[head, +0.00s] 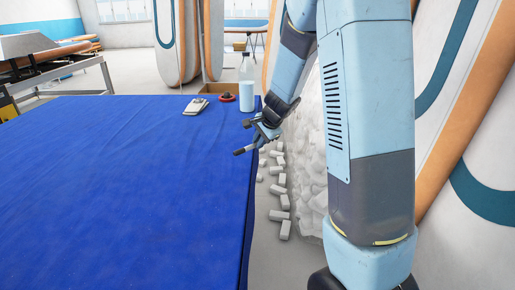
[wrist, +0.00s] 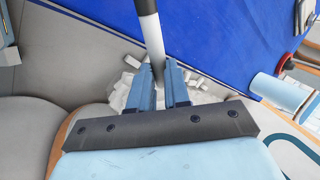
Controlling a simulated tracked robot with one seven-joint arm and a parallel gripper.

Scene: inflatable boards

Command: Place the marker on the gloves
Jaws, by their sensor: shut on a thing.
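My gripper (head: 262,127) is at the right edge of the blue-covered table, out past its far right part. In the wrist view my gripper (wrist: 165,88) is shut on the marker (wrist: 152,36), which has a white body and dark ends and points away from the fingers. In the head view a dark end of the marker (head: 240,152) sticks out to the left of the fingers. The gloves seem to be the pale grey flat item (head: 196,106) on the far part of the table, left of the gripper; nothing shows on top of them.
A clear bottle with pale blue liquid (head: 246,88) stands at the far right corner of the table (head: 120,190). A small red round item (head: 227,97) lies between bottle and gloves. White blocks (head: 284,210) lie on the floor at right. The near tabletop is clear.

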